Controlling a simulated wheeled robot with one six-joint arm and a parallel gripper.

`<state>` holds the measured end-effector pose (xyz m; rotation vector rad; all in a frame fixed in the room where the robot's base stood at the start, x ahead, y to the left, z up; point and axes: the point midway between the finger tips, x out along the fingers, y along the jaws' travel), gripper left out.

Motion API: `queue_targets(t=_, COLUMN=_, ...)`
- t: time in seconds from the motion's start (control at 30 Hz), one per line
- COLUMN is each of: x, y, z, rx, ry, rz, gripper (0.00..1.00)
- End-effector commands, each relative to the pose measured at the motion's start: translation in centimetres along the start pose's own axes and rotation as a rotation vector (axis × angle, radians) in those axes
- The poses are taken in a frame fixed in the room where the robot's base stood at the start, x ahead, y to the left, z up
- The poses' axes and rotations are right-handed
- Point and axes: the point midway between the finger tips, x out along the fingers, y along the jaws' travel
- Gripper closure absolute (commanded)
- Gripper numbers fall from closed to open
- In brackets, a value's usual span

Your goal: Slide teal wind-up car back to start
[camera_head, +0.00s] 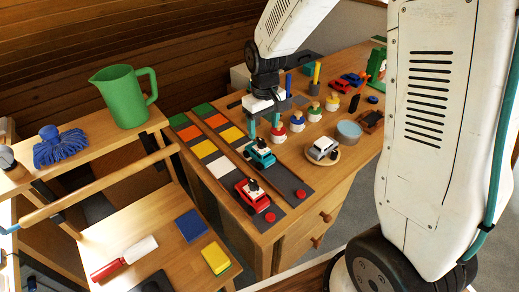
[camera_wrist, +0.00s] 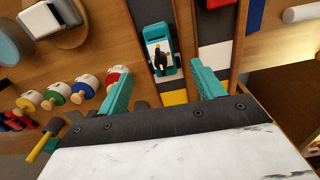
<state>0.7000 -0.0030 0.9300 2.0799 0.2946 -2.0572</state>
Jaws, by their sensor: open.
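The teal wind-up car (camera_head: 259,153), with a dark key on top, sits on the right-hand strip of the coloured track (camera_head: 286,183). In the wrist view the teal car (camera_wrist: 158,40) lies just beyond my fingertips, roughly centred between them. My gripper (camera_head: 263,128) is open and points down above the track, just behind the car in the head view. In the wrist view its two teal fingers (camera_wrist: 163,64) stand wide apart, with nothing between them. The head view does not show clearly how high the fingertips are above the car.
A red car (camera_head: 252,195) sits on the left-hand strip, close by. Several peg figures (camera_head: 297,121) stand right of the track. A green jug (camera_head: 124,97) stands on the left shelf.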

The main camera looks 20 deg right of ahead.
Motion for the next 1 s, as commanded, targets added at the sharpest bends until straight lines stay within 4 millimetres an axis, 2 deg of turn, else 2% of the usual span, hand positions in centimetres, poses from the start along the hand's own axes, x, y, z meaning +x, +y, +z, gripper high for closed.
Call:
queue_targets(t=0.03, x=1.4, y=0.0, z=-0.7, rx=-0.010, ry=-0.008, rz=-0.002, gripper=0.33)
queue_targets(t=0.2, x=3.8, y=0.1, z=-1.9, rx=-0.028, ry=-0.013, rz=-0.003, gripper=0.33)
queue_targets(t=0.37, x=5.6, y=0.1, z=-2.0, rx=-0.031, ry=-0.015, rz=-0.004, gripper=0.33)
queue_targets(t=0.7, x=10.6, y=0.1, z=-2.0, rx=-0.030, ry=-0.013, rz=-0.003, gripper=0.33)
queue_targets(t=0.83, x=11.5, y=0.1, z=-2.0, rx=-0.030, ry=-0.012, rz=-0.003, gripper=0.33)
queue_targets(t=1.0, x=11.7, y=0.1, z=-2.0, rx=-0.030, ry=-0.011, rz=-0.003, gripper=0.33)
